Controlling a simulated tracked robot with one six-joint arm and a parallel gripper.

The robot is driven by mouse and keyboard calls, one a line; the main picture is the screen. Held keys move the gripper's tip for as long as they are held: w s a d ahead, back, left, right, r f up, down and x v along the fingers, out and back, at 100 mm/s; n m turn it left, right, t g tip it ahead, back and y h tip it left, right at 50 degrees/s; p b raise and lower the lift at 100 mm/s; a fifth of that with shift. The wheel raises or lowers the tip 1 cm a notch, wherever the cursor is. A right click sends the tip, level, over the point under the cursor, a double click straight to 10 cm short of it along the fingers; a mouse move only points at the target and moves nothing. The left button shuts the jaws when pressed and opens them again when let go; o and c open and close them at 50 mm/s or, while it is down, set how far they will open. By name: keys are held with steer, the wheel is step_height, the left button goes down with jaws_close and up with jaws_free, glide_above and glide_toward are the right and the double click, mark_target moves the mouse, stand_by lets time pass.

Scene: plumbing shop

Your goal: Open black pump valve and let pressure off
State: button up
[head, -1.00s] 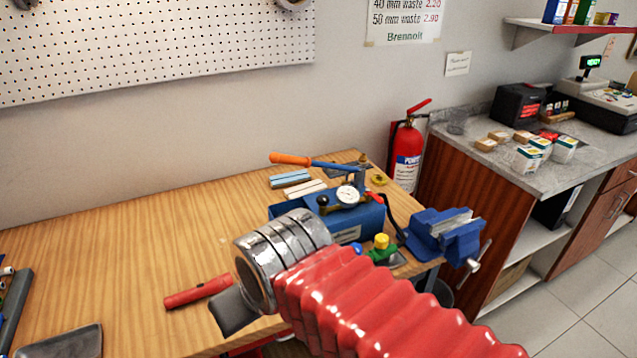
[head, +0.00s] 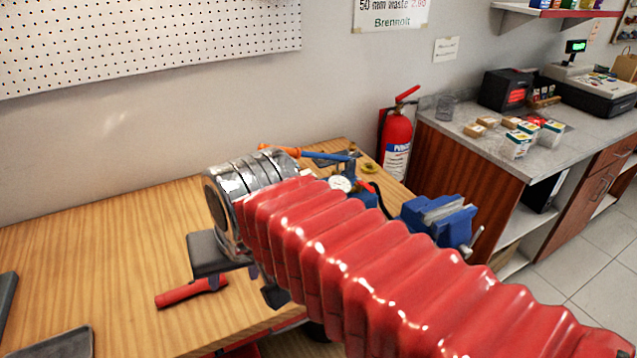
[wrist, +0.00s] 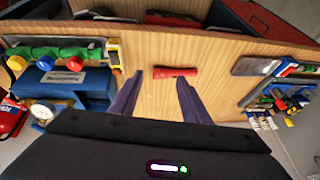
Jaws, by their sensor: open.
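The blue test pump shows in the head view with its round gauge (head: 341,184) and an orange-tipped lever (head: 310,154). My red-sleeved arm covers most of its body, and I cannot make out the black valve there. In the wrist view the blue pump body (wrist: 62,88) and the white gauge (wrist: 42,112) are at the left; the black valve is not clear there either. My gripper (wrist: 160,77) is open and empty above the bench, to the right of the pump in the wrist view. In the head view the gripper is partly hidden below my arm.
A red tube-shaped tool (head: 190,291) lies on the bench (head: 110,240) near the fingertips. Green fittings with coloured caps (wrist: 55,53) stand beside the pump. A blue vise (head: 440,218) sits at the bench's right end, near a fire extinguisher (head: 396,140). The bench's left middle is clear.

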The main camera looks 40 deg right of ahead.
steer(key=w+d+r+m, duration=0.2)
steer(key=w+d+m, duration=0.1)
steer(key=d+m, duration=0.5)
steer(key=w+d+r+m+y, duration=0.1)
steer(key=w+d+r+m, duration=0.1)
steer(key=d+m, duration=0.7)
steer(key=w+d+r+m+g+y, duration=0.1)
steer(key=w+d+r+m, duration=0.2)
steer(key=d+m, duration=0.6)
steer(key=d+r, duration=0.1)
steer(key=d, duration=0.6)
steer(key=shift+w+d, duration=0.2)
steer(key=shift+w, duration=0.1)
steer(key=shift+f, duration=0.1)
steer(key=x, duration=1.3)
steer(key=shift+w+a+f, duration=0.1)
steer(key=shift+a+f, duration=0.1)
steer(key=shift+f, duration=0.1)
